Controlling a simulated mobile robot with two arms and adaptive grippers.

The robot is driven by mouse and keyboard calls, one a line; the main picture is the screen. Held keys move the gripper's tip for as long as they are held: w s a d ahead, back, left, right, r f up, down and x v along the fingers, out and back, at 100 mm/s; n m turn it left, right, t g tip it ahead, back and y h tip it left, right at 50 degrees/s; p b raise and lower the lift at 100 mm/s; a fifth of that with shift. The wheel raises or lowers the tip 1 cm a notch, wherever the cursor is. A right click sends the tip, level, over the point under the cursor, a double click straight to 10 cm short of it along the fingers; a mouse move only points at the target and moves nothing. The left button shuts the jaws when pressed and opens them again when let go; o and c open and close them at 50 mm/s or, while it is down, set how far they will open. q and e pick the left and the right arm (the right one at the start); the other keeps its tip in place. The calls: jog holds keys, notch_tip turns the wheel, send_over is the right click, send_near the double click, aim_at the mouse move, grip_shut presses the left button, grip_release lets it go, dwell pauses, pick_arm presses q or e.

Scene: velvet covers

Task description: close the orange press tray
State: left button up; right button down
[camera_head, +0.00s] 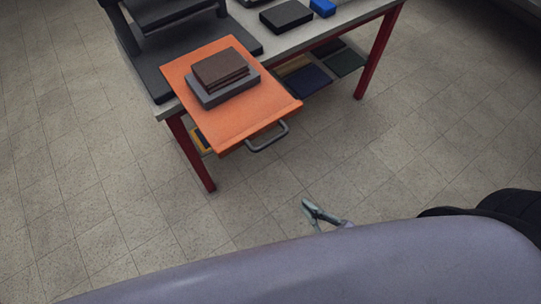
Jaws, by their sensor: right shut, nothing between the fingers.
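The orange press tray (247,117) is pulled out and juts past the front edge of the table, with a grey handle (268,138) on its front edge. A grey block (223,91) with brown books or pads (220,66) on top lies on the tray. The dark press (158,68) stands on the table behind it. My right gripper (306,207) is low in the picture, in front of the tray and apart from the handle. It is shut and empty. My left gripper is not in view.
The table (296,37) has red legs (380,55) and carries a black block (286,16) and a blue block (322,7). A lower shelf holds dark flat items (307,80). The tiled floor (100,225) in front is clear.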

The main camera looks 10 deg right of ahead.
notch_tip(320, 180, up, 8)
jog(key=w+r+m+t, duration=0.1)
jog(key=m+t, duration=0.1)
jog(key=m, duration=0.1)
jog(key=p+x, duration=0.2)
jog(key=x, duration=0.4)
jog(key=p+x, duration=0.3)
jog(key=x, duration=0.3)
jog(key=shift+w+d+f+p, duration=0.1)
jog(key=shift+w+d+p, duration=0.05)
jog(key=shift+w+p, duration=0.15)
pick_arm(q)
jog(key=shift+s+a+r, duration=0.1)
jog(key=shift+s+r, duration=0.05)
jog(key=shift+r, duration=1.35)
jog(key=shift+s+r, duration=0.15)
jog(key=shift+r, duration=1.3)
pick_arm(e)
jog(key=shift+w+a+f, duration=0.25)
jog(key=shift+w+f, duration=0.05)
jog(key=shift+w, duration=0.3)
jog(key=shift+w, duration=0.1)
